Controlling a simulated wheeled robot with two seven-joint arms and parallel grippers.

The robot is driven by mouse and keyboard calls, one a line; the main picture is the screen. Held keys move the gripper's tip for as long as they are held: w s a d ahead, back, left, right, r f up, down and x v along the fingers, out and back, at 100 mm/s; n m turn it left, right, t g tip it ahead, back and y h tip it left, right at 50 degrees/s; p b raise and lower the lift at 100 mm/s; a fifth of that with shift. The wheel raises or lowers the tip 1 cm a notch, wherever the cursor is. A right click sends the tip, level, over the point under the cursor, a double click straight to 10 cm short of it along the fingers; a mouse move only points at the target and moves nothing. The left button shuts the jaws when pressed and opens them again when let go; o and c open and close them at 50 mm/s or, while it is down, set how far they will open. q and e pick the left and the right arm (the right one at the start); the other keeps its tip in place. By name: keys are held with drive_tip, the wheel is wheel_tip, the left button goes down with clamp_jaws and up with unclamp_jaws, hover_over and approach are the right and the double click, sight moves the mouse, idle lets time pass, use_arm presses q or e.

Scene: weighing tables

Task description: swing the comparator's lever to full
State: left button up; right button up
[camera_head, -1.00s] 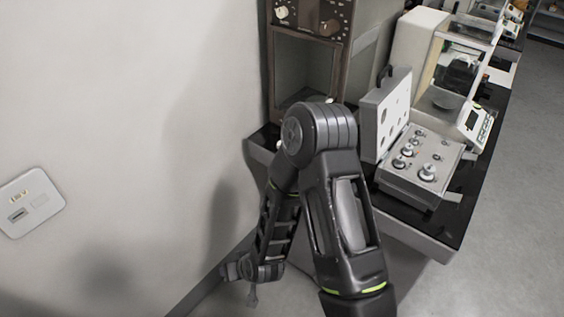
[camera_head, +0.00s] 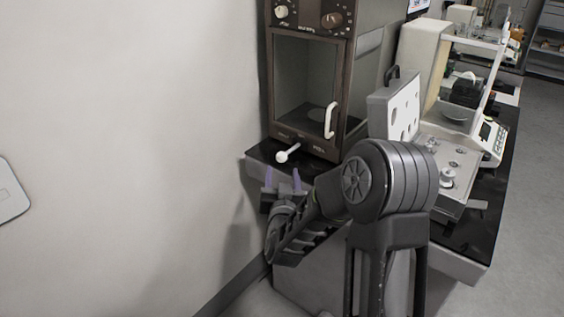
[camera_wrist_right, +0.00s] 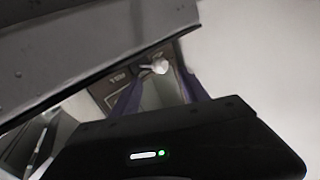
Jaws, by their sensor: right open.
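The comparator (camera_head: 350,85) is a tall dark brown cabinet with a glass door, a white door handle and knobs on top. Its lever (camera_head: 288,153) is a short white stick with a round knob, low on the front, pointing left and toward me. My right gripper (camera_head: 283,183) is open and empty, its purple-tipped fingers a little below and in front of the lever, apart from it. In the right wrist view the lever (camera_wrist_right: 157,66) shows beyond and between the two fingers (camera_wrist_right: 160,95). My left gripper is out of view.
The black table top (camera_head: 480,215) runs back along the right. A pale wall (camera_head: 120,120) closes off the left.

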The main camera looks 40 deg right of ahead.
sight(282, 160)
drive_tip(key=x, duration=0.7)
drive_tip(key=shift+w+d+f, duration=0.1)
drive_tip(key=shift+w+f, duration=0.05)
drive_tip(key=shift+w, duration=0.05)
drive_tip(key=shift+c, duration=0.5)
clamp_jaws()
idle(0.7)
